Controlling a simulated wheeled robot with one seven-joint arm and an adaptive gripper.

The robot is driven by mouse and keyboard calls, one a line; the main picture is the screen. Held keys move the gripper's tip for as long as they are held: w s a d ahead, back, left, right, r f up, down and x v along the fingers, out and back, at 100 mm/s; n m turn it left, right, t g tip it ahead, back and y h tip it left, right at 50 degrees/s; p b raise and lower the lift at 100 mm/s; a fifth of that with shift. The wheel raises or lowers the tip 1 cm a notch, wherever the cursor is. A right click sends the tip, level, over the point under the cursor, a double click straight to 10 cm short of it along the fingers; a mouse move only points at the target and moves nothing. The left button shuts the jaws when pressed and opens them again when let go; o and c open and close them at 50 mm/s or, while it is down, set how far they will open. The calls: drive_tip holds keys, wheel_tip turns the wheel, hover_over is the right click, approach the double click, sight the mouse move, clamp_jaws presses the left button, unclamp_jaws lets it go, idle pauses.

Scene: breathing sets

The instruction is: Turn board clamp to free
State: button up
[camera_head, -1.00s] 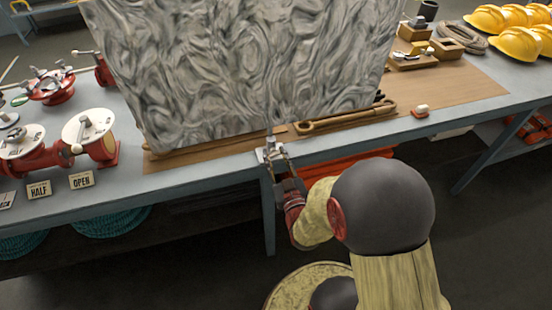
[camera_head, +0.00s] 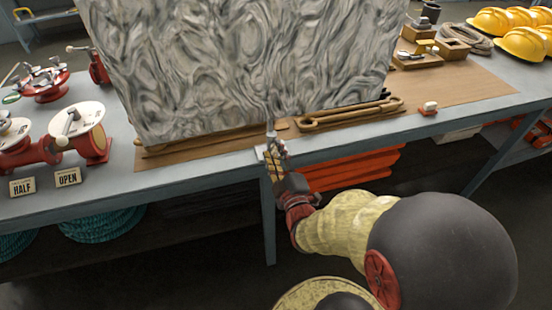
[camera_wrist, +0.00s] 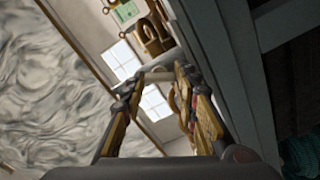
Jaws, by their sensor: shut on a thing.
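A large grey marbled board (camera_head: 240,70) stands upright over the workbench, and it fills the left of the wrist view (camera_wrist: 50,85). The board clamp (camera_head: 271,137) is a small pale metal piece at the bench's front edge, below the board's lower edge. My gripper (camera_head: 277,156) is at the clamp, in front of the bench edge. In the wrist view my gripper (camera_wrist: 162,74) has its fingertips shut on a small grey part, which looks like the clamp's handle (camera_wrist: 158,73). The fingers hide much of the clamp, so its exact angle is unclear.
Red valve fittings (camera_head: 88,130) and HALF and OPEN cards (camera_head: 67,177) are at the left. A wrench (camera_head: 350,115) lies right of the clamp. A bench leg (camera_head: 268,220) stands below my gripper.

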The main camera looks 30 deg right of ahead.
drive_tip(key=n+b, duration=0.3)
drive_tip(key=n, duration=0.2)
drive_tip(key=shift+f, duration=0.15)
drive_tip(key=shift+n+b, duration=0.3)
drive_tip(key=shift+b, duration=0.05)
drive_tip(key=o, duration=1.1)
drive_tip(key=shift+v, duration=3.75)
